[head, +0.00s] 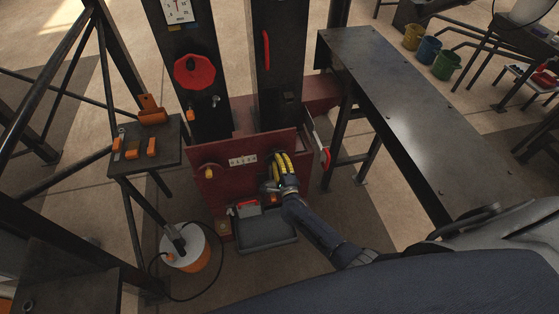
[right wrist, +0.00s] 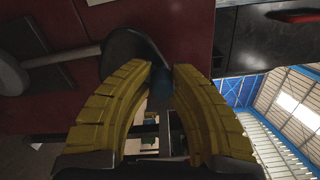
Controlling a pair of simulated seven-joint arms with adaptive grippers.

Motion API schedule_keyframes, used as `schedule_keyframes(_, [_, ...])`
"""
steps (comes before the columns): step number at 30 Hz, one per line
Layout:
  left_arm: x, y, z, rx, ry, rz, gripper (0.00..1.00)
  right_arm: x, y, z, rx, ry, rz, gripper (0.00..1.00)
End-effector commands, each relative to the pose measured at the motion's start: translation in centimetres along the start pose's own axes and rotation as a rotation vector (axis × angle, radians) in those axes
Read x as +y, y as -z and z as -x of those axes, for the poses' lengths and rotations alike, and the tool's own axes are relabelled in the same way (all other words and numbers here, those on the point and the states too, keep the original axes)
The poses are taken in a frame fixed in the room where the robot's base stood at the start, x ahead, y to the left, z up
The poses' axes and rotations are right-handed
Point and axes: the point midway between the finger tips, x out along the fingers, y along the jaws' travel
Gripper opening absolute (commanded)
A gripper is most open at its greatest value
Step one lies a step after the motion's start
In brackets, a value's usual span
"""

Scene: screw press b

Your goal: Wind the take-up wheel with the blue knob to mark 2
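My right gripper (head: 284,163) is at the right part of the red panel (head: 232,182), its two yellow fingers close together and pointing at it. In the right wrist view, the fingertips (right wrist: 163,70) flank a small blue knob (right wrist: 161,82) closely on both sides and appear to touch it. The knob stands in front of a dark rounded wheel (right wrist: 121,46), mostly hidden by the fingers. In the head view, the gripper hides knob and wheel. A white label (head: 243,159) is on the panel; I cannot read its marks surely. My left gripper is not in view.
A crank with a yellowish knob (head: 209,174) is at the panel's left. A grey tray (head: 263,235) lies below. A red handwheel (head: 194,71) is on the left column. A side stand (head: 146,157) holds orange parts. A long dark bench (head: 398,98) stands right.

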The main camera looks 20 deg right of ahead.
Motion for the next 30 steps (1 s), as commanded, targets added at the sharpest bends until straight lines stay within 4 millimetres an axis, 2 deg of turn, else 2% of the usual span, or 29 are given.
schedule_keyframes(1, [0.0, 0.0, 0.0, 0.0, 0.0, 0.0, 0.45, 0.0, 0.0, 0.0, 0.0, 0.0, 0.0, 0.22])
schedule_keyframes(7, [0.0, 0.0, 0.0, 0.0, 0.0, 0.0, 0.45, -0.1, 0.0, 0.0, 0.0, 0.002, 0.0, 0.45])
schedule_keyframes(14, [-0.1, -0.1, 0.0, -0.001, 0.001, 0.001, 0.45, -0.1, 0.0, 0.0, 0.0, 0.003, -0.001, 0.45])
schedule_keyframes(19, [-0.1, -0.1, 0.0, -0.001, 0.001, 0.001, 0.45, 0.0, 0.0, 0.8, 0.001, 0.002, -0.001, 0.45])
schedule_keyframes(23, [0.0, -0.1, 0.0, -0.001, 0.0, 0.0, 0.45, 0.0, 0.0, 2.5, 0.001, 0.002, -0.002, 0.45])
schedule_keyframes(30, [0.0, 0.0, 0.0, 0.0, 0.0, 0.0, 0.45, 0.0, 0.0, 6.7, 0.001, 0.001, -0.002, 0.45])
